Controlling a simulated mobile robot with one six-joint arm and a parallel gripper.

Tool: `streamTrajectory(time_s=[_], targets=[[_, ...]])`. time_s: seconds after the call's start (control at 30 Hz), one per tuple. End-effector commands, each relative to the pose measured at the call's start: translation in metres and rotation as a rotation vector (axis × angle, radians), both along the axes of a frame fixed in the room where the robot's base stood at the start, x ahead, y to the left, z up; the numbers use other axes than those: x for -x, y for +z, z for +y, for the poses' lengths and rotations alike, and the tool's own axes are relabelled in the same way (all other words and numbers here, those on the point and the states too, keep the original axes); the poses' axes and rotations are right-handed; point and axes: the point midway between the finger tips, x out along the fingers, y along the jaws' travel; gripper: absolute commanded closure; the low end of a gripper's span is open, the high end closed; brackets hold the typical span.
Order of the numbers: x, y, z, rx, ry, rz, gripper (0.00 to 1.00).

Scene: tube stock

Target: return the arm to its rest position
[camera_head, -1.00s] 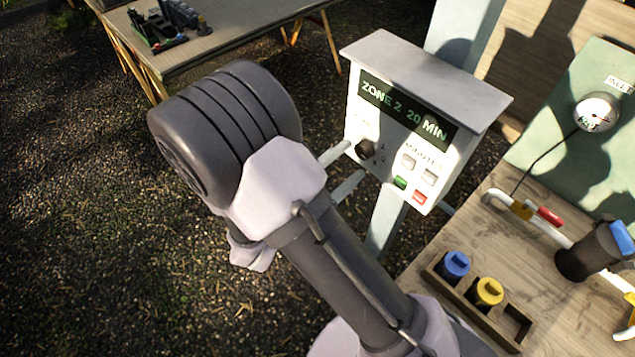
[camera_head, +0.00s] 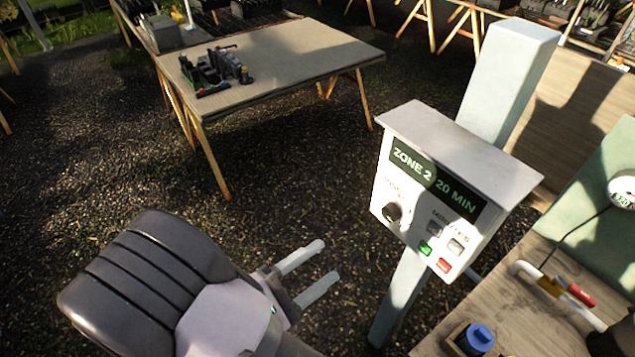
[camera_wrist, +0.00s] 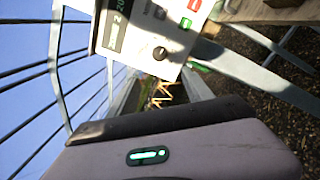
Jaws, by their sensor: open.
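My gripper (camera_head: 318,273) is in the lower middle of the head view. Its two pale fingers are apart with nothing between them. They point right, toward the control box (camera_head: 440,185), and stand clear of it. The box is white on a pale post, with a display reading "ZONE 2 20 MIN", a dark knob (camera_head: 392,212), a green button (camera_head: 425,248) and a red button (camera_head: 444,265). In the wrist view the box (camera_wrist: 150,38) appears turned on its side near the top, and my gripper's fingers are not clearly shown.
A wooden bench (camera_head: 500,310) at lower right holds a blue-capped item (camera_head: 480,336) and a white pipe with a red handle (camera_head: 581,295). A trestle table (camera_head: 290,62) with dark small equipment stands at the back. Dark gravel ground (camera_head: 290,170) between is open.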

Motion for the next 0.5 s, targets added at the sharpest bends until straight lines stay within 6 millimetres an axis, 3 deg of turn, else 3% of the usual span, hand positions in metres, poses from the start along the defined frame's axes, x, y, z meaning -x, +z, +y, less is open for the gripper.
streamTrajectory(time_s=[0.07, 0.17, 0.23, 0.3, 0.4, 0.5], targets=[[0.000, 0.002, -0.009, -0.028, -0.046, 0.009, 0.41], [0.008, 0.007, -0.055, -0.189, -0.272, 0.062, 0.41], [0.030, 0.005, -0.096, -0.409, -0.503, 0.114, 0.41], [0.059, -0.003, -0.122, -0.687, -0.713, 0.139, 0.41], [0.091, -0.015, -0.127, -1.139, -0.911, 0.090, 0.41], [0.099, -0.014, -0.113, -1.584, -0.978, -0.061, 0.41]])
